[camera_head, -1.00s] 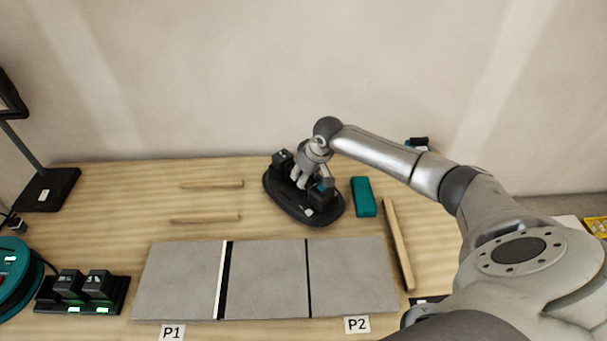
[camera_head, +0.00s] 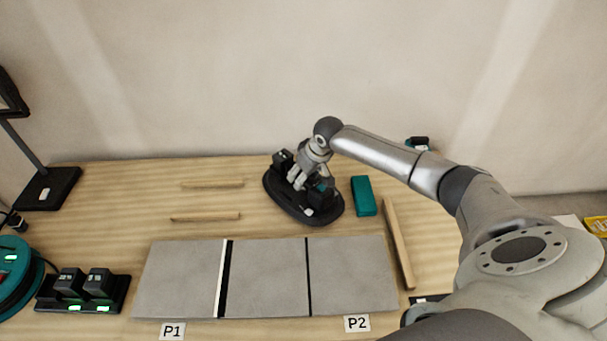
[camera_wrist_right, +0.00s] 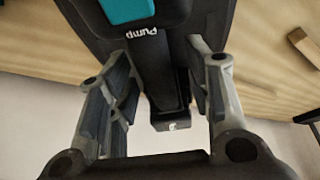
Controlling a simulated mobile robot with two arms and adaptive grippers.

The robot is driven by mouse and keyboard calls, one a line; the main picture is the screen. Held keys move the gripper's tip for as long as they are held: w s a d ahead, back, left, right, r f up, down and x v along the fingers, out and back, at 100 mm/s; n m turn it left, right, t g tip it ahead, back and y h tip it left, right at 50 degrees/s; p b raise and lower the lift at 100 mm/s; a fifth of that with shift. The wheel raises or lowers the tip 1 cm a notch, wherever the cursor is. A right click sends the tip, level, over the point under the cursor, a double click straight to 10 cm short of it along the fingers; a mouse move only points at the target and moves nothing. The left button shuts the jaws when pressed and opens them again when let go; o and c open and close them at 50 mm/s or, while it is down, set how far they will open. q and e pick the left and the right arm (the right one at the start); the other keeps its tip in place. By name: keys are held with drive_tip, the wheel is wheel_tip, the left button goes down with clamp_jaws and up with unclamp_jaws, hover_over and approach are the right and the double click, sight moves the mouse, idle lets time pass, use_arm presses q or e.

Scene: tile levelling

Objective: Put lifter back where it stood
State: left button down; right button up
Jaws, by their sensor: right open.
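The lifter (camera_head: 279,191) is a black device with an oval base and dark upright blocks, standing on the table behind the grey tiles. My right gripper (camera_head: 297,181) is at the lifter, with its fingers reaching down around its middle. In the right wrist view, the lifter's dark handle part (camera_wrist_right: 160,75), with a teal piece and the word "Pump", lies between the open fingers of the right gripper (camera_wrist_right: 160,110). Gaps show between the fingers and that part. My left gripper is not in view.
A teal block (camera_head: 363,196) and a wooden strip (camera_head: 399,243) lie right of the lifter. Thin wooden sticks (camera_head: 205,217) lie to its left. A battery charger (camera_head: 82,292) stands front left.

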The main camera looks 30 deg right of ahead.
drive_tip(key=shift+s+f, duration=0.1)
drive_tip(key=shift+f, duration=0.1)
drive_tip(key=shift+r, duration=0.1)
drive_tip(key=v, duration=1.2)
